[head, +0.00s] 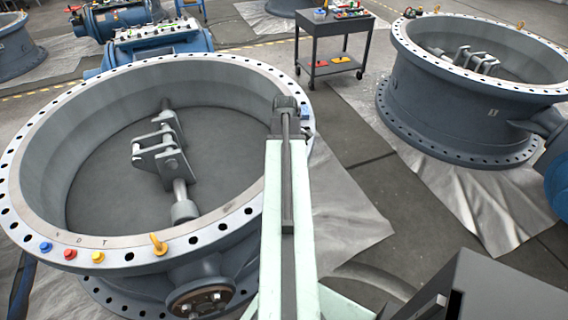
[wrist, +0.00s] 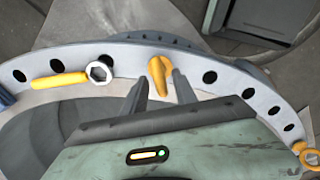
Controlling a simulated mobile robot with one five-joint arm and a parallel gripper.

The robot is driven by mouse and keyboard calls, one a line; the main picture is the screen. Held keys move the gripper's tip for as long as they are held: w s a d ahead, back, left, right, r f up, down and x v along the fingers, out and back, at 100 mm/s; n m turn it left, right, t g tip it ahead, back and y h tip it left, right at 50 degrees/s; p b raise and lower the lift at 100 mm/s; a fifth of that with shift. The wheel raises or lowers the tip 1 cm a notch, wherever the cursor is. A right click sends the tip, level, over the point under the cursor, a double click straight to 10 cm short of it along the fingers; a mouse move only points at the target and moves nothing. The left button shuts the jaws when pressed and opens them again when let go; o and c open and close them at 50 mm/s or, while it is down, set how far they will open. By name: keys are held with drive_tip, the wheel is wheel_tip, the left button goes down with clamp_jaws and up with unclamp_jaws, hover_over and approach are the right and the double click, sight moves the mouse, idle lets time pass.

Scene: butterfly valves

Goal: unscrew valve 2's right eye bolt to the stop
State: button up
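A large grey valve body (head: 52,215) with a pale drilled flange ring fills the left of the head view. Its number cannot be read. My gripper (head: 285,103) is over the far right part of this ring. In the wrist view, a yellow eye bolt (wrist: 159,78) stands on the flange. The fingers of my gripper (wrist: 160,92) are spread, one on each side of it, the right finger closer. Contact cannot be told. This eye bolt is hidden in the head view. Another yellow eye bolt (head: 158,243) stands on the near rim.
A yellow-handled tool (wrist: 60,80) with a silver ring head lies on the flange left of the fingers. Another yellow ring (wrist: 310,157) shows at the right edge. A second valve (head: 450,115) and a dark cart (head: 338,48) stand beyond. Blue, red and yellow caps (head: 70,254) sit on the near rim.

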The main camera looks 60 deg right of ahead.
wheel_tip(320, 180, up, 8)
drive_tip(key=p, duration=0.8)
drive_tip(key=shift+f, duration=0.1)
drive_tip(key=w+a+r+n+p, duration=0.2)
drive_tip(key=w+a+n, duration=0.4)
drive_tip(key=w+a, duration=1.45)
drive_tip(key=w+a+r+m+p, duration=0.1)
drive_tip(key=a+m, duration=0.9)
drive_tip(key=a, duration=1.9)
drive_tip(key=shift+a+r, duration=0.2)
